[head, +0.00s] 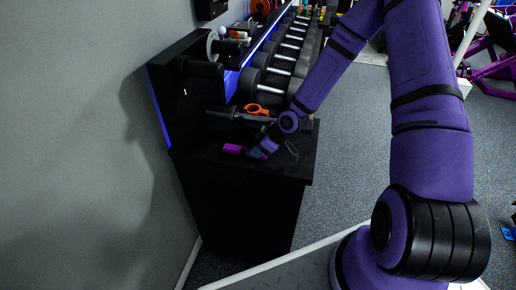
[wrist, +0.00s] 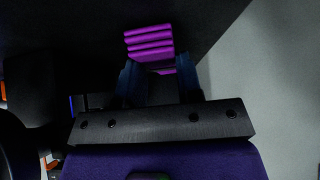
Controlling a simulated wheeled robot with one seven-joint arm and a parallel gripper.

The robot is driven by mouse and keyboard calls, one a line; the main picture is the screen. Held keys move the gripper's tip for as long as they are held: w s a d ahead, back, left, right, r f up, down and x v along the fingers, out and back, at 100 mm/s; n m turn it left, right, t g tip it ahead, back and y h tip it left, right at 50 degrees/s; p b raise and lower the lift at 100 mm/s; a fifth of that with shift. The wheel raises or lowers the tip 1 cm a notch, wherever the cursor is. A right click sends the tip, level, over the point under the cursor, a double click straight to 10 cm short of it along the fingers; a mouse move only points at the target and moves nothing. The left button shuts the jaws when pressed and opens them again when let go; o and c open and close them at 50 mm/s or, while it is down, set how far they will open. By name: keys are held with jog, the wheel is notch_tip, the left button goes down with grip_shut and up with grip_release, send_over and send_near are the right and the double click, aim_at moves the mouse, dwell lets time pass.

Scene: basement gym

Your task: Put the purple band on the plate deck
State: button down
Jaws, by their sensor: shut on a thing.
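The purple band (head: 232,148) is a small bright magenta folded bundle over the near part of a black cabinet top (head: 285,168). My gripper (head: 256,153) reaches in from the right and is shut on it. In the wrist view the band (wrist: 149,38) shows stacked folds beyond and between the two dark blue fingers of my gripper (wrist: 160,74). I cannot tell whether the band touches the surface. No part is clearly marked as the plate deck; the black top beside the weight plate (head: 212,46) may be it.
An orange-handled thing (head: 256,109) and a dark bar (head: 232,115) lie just behind my gripper. A rack of dumbbells (head: 283,58) runs toward the back. A grey wall (head: 80,150) stands close on the left. Open floor (head: 350,140) lies right of the cabinet.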

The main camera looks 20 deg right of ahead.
jog(key=c, duration=0.8)
grip_release()
jog(key=shift+f, duration=0.1)
jog(key=s+d+r+m+g+h, duration=0.1)
jog(key=s+d+r+h, duration=0.3)
jog(key=r, duration=0.5)
jog(key=s+d+r+m+h, duration=0.1)
jog(key=s+d+r+h, duration=0.1)
jog(key=s+d+r, duration=0.55)
jog(key=s+a+r+m, duration=0.1)
jog(key=s+r+m, duration=0.2)
jog(key=s+r, duration=0.3)
jog(key=s+a+r+m+t, duration=0.1)
jog(key=s+a+r+m, duration=0.1)
jog(key=s+r, duration=0.4)
jog(key=s+a+r+m, duration=0.2)
jog(key=s+r, duration=0.4)
jog(key=r, duration=0.7)
jog(key=shift+s+a+r+m+t, duration=0.15)
jog(key=shift+r+m+t, duration=0.2)
jog(key=shift+m, duration=0.55)
